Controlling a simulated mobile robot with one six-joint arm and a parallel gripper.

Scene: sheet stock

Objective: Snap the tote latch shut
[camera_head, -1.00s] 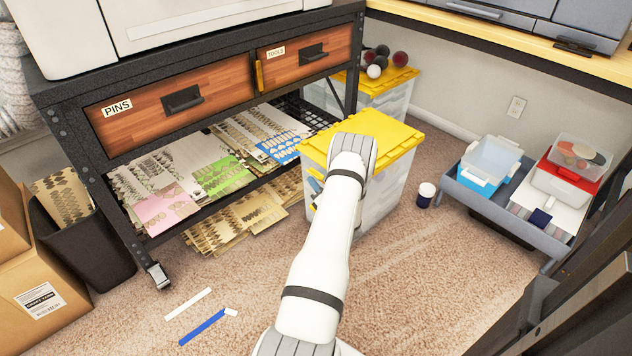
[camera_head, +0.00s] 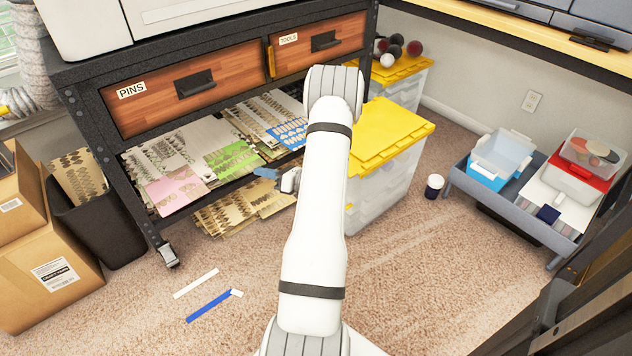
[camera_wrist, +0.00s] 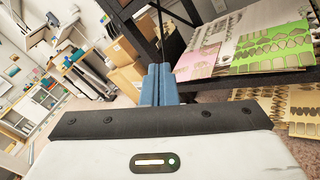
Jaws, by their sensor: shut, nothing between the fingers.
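A clear tote with a yellow lid (camera_head: 392,130) stands upright on the carpet, right of the workbench. I cannot make out its latch; my arm covers the tote's left side in the head view. My gripper (camera_head: 266,173) is left of the tote, in front of the bench's lower shelf, with its blue fingers pointing left, away from the tote. In the wrist view the blue fingers (camera_wrist: 160,84) are together and empty. The tote does not show in the wrist view.
A second yellow-lidded tote (camera_head: 408,90) with balls on top stands behind. Shelf sheets (camera_head: 230,158) lie close to my gripper. A grey cart (camera_head: 465,187) and a small dark jar (camera_head: 433,188) are at right. Carpet in front is mostly clear, with two strips lying at left.

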